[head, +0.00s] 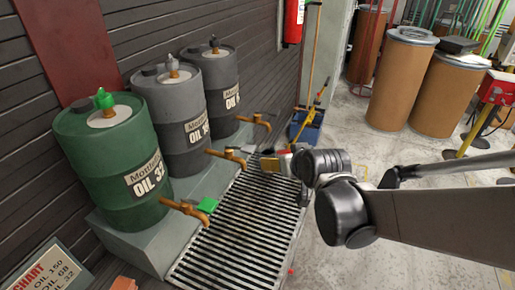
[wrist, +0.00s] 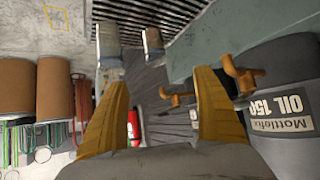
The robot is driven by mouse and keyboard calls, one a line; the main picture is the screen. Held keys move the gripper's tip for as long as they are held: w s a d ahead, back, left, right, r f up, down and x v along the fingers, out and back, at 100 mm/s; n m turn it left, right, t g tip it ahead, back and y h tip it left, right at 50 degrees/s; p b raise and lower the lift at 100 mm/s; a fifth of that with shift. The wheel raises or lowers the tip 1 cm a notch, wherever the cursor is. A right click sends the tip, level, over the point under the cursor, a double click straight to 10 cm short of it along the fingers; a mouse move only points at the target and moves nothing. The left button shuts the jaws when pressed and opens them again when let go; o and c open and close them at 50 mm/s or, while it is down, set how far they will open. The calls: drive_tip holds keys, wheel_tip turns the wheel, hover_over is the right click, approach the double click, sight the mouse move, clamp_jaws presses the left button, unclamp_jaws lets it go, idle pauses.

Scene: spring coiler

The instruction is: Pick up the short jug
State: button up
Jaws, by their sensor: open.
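My gripper (head: 283,163) reaches over the far end of the drain grate in the head view. In the wrist view, which appears upside down, its two yellow fingers are wide apart with nothing between them (wrist: 160,78). Beyond the fingertips stand two greyish containers. The smaller one (wrist: 153,42), which looks like the short jug, lies between the lines of the fingers. The larger one (wrist: 108,45) is just beyond the left fingertip. The gripper touches neither as far as I can see. In the head view the jug cannot be made out clearly near my gripper.
Oil drums (head: 115,165) with brass taps (head: 228,157) line the wall on a raised ledge, beside the slatted grate (head: 225,250). A blue bucket (head: 306,130) and brown barrels (head: 400,80) stand farther back.

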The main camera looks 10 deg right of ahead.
sight(268, 156)
drive_tip(key=w+f+t+b, duration=0.1)
drive_tip(key=w+f, duration=0.2)
drive_tip(key=f, duration=0.1)
drive_tip(key=w+f+t+b, duration=0.1)
drive_tip(key=w+f, duration=0.2)
drive_tip(key=f, duration=0.1)
drive_tip(key=w+d+f+b, duration=0.1)
drive_tip(key=w+f, duration=0.3)
drive_tip(key=shift+f+t, duration=0.15)
drive_tip(key=shift+t, duration=0.25)
drive_tip(key=b+x, duration=0.1)
drive_tip(key=x, duration=0.2)
drive_tip(key=b+x, duration=0.1)
drive_tip(key=x, duration=0.3)
drive_tip(key=r+b+x, duration=0.1)
drive_tip(key=b+x, duration=0.1)
drive_tip(key=x, duration=0.1)
drive_tip(key=shift+w+a+f, duration=0.1)
drive_tip(key=shift+w, duration=0.5)
drive_tip(key=c, duration=1.4)
drive_tip(key=shift+o, duration=0.2)
